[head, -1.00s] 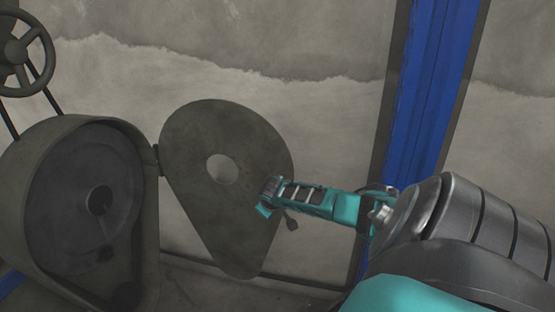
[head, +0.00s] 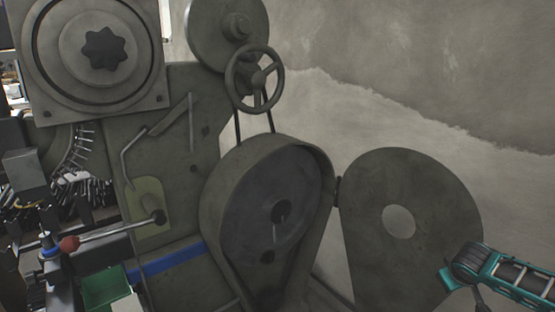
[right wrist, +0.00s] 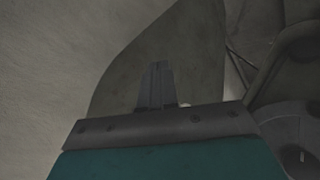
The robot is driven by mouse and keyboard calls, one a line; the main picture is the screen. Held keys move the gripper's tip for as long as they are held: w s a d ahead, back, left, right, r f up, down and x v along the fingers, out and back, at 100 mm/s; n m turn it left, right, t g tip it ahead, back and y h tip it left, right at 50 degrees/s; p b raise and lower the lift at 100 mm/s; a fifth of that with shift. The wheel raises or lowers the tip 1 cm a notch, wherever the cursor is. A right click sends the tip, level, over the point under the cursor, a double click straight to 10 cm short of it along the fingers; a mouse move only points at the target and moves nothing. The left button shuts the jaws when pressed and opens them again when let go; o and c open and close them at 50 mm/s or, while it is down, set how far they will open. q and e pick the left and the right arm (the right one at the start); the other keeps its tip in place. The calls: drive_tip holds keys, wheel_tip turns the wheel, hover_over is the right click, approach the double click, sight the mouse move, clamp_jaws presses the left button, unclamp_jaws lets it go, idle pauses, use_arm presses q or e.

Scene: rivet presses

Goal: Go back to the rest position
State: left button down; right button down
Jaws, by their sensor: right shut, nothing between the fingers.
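My right gripper (head: 458,283) is at the lower right of the head view, its teal and black arm coming in from the right edge. It is in front of the lower right part of the open, drop-shaped grey cover (head: 365,235). Whether it touches the cover cannot be told. In the right wrist view its fingers (right wrist: 155,85) are together with nothing between them, and the cover (right wrist: 190,45) shows behind them. My left gripper is not in view.
The press housing (head: 215,215) with its round wheel (head: 255,215) stands open left of the cover. A handwheel (head: 235,90) is above it. A lever with a red knob (head: 69,244) and a green tray (head: 105,290) are at lower left. A bare wall (head: 400,80) is behind.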

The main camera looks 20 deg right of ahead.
drive_tip(key=s+a+f+n+t+y, duration=0.1)
drive_tip(key=a+f+y, duration=0.1)
drive_tip(key=a+f, duration=0.35)
drive_tip(key=s+a+f+n+t+y, duration=0.1)
drive_tip(key=s+a+f, duration=0.15)
drive_tip(key=a, duration=0.65)
drive_tip(key=s+a+f+n+y, duration=0.1)
drive_tip(key=a+f+n+y, duration=0.1)
drive_tip(key=a+f, duration=0.45)
drive_tip(key=s+a+r+t+y, duration=0.1)
drive_tip(key=s+a+r+t, duration=0.1)
drive_tip(key=a, duration=0.8)
drive_tip(key=s+a+r+t+y, duration=0.2)
drive_tip(key=s+a+r, duration=0.1)
drive_tip(key=a, duration=0.8)
drive_tip(key=shift+s+a+r, duration=0.2)
drive_tip(key=shift+s+r, duration=0.1)
